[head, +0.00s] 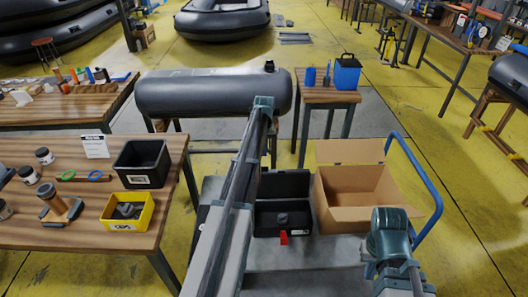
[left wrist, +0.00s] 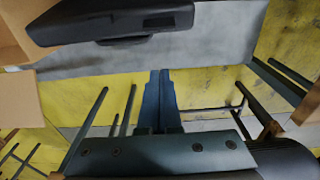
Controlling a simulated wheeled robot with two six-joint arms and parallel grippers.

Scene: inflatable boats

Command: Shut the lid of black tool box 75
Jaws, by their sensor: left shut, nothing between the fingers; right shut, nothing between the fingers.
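The black tool box (head: 283,215) stands on the grey cart with its lid (head: 284,184) open, tilted up at the back. A dark item lies inside and a red latch or tag (head: 284,238) shows at its front. Any number on it is unreadable. My left arm reaches past the box's left side. My left gripper (head: 273,158) is beyond the raised lid, pointing down, apart from it. In the left wrist view its shut, empty fingers (left wrist: 160,78) show below the black lid (left wrist: 115,22). My right gripper (head: 388,235) is shut at the cart's right, in front of the cardboard box; its fingers are mostly hidden.
An open cardboard box (head: 350,188) stands close right of the tool box, by the blue cart handle (head: 430,185). A dark tank (head: 205,94) lies behind. A wooden table with a black bin (head: 141,162) and yellow bin (head: 127,212) is left. A small table (head: 320,94) stands behind.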

